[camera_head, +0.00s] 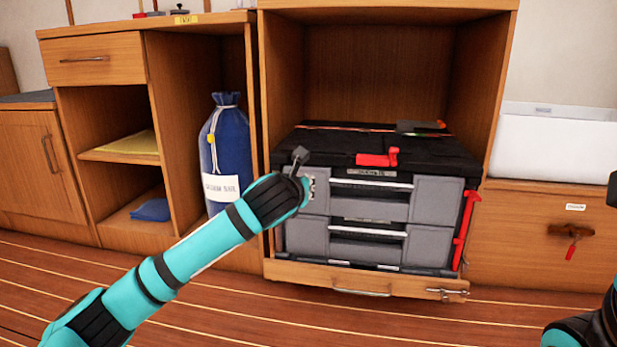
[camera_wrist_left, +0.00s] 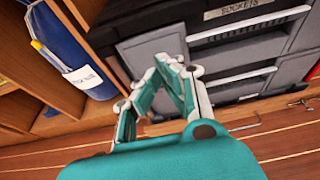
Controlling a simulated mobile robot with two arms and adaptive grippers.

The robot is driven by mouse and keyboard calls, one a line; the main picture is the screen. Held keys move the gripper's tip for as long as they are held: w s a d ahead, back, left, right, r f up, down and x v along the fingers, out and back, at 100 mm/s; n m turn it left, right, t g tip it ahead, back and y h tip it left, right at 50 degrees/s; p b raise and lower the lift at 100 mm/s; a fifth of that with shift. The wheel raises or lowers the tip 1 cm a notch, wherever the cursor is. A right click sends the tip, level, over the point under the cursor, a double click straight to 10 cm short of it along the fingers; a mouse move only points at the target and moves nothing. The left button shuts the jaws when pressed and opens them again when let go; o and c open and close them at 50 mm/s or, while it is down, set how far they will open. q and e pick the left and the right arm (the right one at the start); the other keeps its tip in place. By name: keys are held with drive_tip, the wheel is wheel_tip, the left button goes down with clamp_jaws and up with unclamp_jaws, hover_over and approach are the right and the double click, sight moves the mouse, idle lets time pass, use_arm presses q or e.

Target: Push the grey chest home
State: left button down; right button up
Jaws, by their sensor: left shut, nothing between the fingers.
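The grey chest (camera_head: 370,216) has a black lid, two drawers and red fittings. It sits on a wooden sliding shelf (camera_head: 365,281) in the cabinet bay, and its front stands out past the bay opening. My left arm reaches across from the left to the chest's left front. My left gripper (camera_head: 311,187) is mostly hidden behind its own wrist there. In the left wrist view the gripper (camera_wrist_left: 172,64) is shut and empty, its tips before the chest's face (camera_wrist_left: 150,48); contact is unclear. Part of my right arm shows at lower right, its gripper out of view.
A blue sail bag (camera_head: 228,150) stands in the compartment just left of the chest. A red latch (camera_head: 378,158) lies on the lid and a red bar (camera_head: 466,230) is on the chest's right side. The plank floor (camera_head: 250,315) in front is clear.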

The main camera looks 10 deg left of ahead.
sight(313, 167)
use_arm(q)
drive_tip(key=x, duration=0.5)
drive_tip(key=r+x, duration=0.1)
drive_tip(key=x, duration=0.2)
drive_tip(key=shift+w, duration=0.15)
drive_tip(key=shift+w+r, duration=0.1)
drive_tip(key=shift+w, duration=0.2)
drive_tip(key=shift+w, duration=4.4)
drive_tip(key=shift+s, duration=0.2)
drive_tip(key=shift+s, duration=0.85)
drive_tip(key=v, duration=1.1)
drive_tip(key=shift+s+f, duration=0.25)
drive_tip(key=shift+s, duration=0.25)
